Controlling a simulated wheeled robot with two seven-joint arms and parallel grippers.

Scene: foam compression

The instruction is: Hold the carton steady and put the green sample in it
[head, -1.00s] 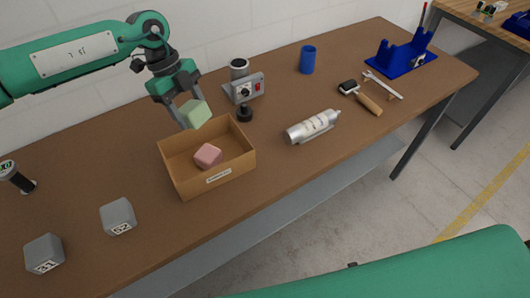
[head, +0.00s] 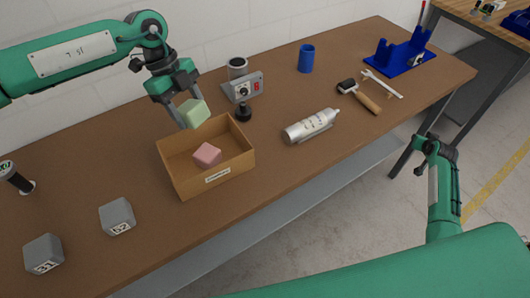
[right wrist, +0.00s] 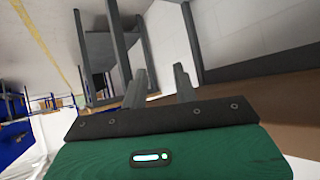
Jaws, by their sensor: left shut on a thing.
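The open cardboard carton (head: 228,181) stands on the table with a pink foam block (head: 207,155) inside. My left gripper (head: 188,111) is shut on the green sample (head: 195,113), a pale green block. It holds the block tilted, over the carton's back edge in the picture. My right gripper (head: 432,143) is off the table's front edge, at the right of the head view. In the right wrist view, its two fingers (right wrist: 160,80) stand apart with nothing between them. No gripper is seen touching the carton.
Two grey numbered blocks (head: 117,216) (head: 43,254) lie left of the carton. A grey device (head: 243,88) and a black knob (head: 243,112) stand just behind it. A silver bottle (head: 311,126), roller (head: 359,97), wrench (head: 382,84), blue cup (head: 306,58) and blue stand (head: 400,53) lie to the right.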

